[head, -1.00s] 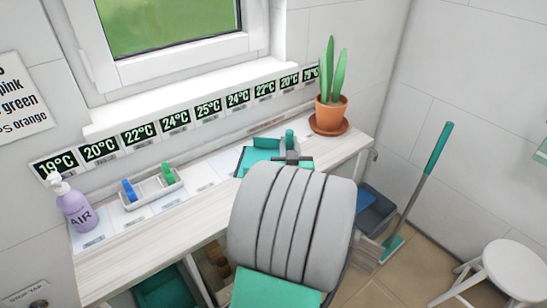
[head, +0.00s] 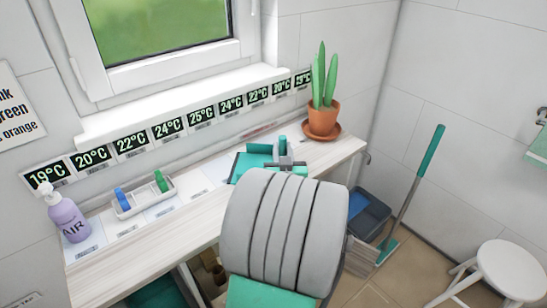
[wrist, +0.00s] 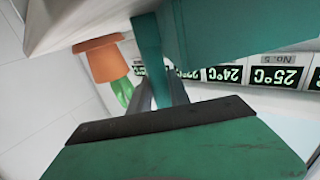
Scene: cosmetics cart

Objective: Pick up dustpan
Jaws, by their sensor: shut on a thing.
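The teal dustpan (head: 249,163) is at the far right part of the white shelf, left of the potted plant. Its upright piece (head: 283,144) shows just beyond my gripper (head: 287,162). My grey arm hides part of it in the head view. In the wrist view, the dustpan (wrist: 245,35) fills the upper right. My gripper (wrist: 161,88) is shut on a teal part of it there. I cannot tell whether the dustpan touches the shelf.
The shelf (head: 110,258) carries a purple bottle (head: 68,219) and a small white tray (head: 145,197). The potted plant (head: 322,119) stands close to the dustpan. A bin (head: 369,217), a teal-handled broom (head: 420,174) and a white stool (head: 507,267) are at right.

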